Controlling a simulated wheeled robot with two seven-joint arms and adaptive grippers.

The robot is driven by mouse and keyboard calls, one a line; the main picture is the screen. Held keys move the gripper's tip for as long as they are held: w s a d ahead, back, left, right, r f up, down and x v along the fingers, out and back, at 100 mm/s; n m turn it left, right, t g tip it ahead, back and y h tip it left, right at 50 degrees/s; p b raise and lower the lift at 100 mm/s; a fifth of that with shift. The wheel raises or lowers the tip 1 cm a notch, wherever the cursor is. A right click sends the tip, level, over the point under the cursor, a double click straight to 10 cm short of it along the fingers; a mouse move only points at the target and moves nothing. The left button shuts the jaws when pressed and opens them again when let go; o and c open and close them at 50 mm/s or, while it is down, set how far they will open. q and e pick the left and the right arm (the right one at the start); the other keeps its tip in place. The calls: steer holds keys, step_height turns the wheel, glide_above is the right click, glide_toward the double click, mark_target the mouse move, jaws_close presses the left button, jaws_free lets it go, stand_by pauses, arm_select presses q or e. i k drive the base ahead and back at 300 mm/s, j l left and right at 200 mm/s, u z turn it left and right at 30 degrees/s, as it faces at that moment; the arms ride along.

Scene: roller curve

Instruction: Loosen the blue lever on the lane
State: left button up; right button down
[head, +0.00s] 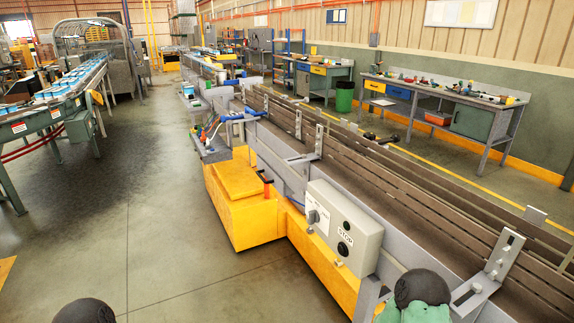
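A blue lever (250,114) lies roughly level at the near side rail of the roller lane (290,150), a little beyond the grey control box. Its exact joint is too small to make out. Neither gripper shows in the head view. Two dark rounded parts at the bottom edge, one at left and one at right, look like parts of my own arms. Nothing of mine is near the blue lever.
The grey control box (342,228) with a STOP label and a yellow cabinet (240,205) stand along the lane's near side. Open floor (150,220) lies at left, before another conveyor (50,115).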

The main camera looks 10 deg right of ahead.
mark_target(246, 109)
steer(key=i+j+u, duration=0.1)
steer(key=i+u, duration=0.15)
steer(key=u, duration=0.15)
steer(key=i+j+u, duration=0.1)
steer(key=i+u, duration=0.25)
steer(key=i+j+z, duration=0.1)
steer(key=i, duration=1.7)
